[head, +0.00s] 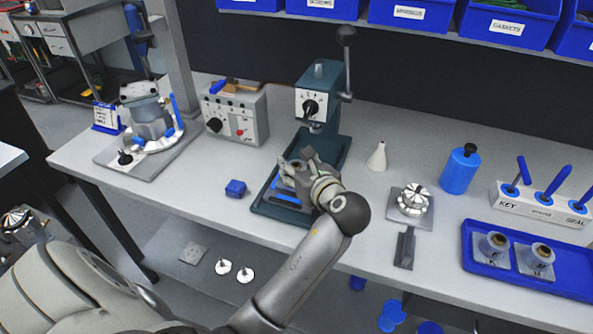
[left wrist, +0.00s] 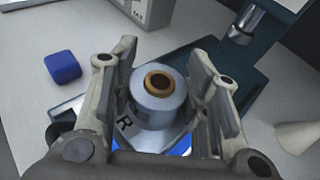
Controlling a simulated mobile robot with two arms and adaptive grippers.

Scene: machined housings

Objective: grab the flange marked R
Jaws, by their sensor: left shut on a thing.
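The flange marked R (left wrist: 158,105) is a grey metal piece with a brass-coloured ring in its bore. The black R shows on its base plate in the left wrist view. It sits upright over the bed of the green press (head: 323,100), with some blue beneath it. My left gripper (head: 300,172) is shut on it, one finger on each side, as the left wrist view (left wrist: 163,98) shows. In the head view the gripper mostly hides the flange. My right gripper is not in view.
The press's column and lever stand just behind my left gripper. A small blue block (head: 235,188) lies left of the press. A white cone (head: 377,157) and a finned part (head: 411,201) stand to the right. A blue tray (head: 520,278) holds two similar flanges.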

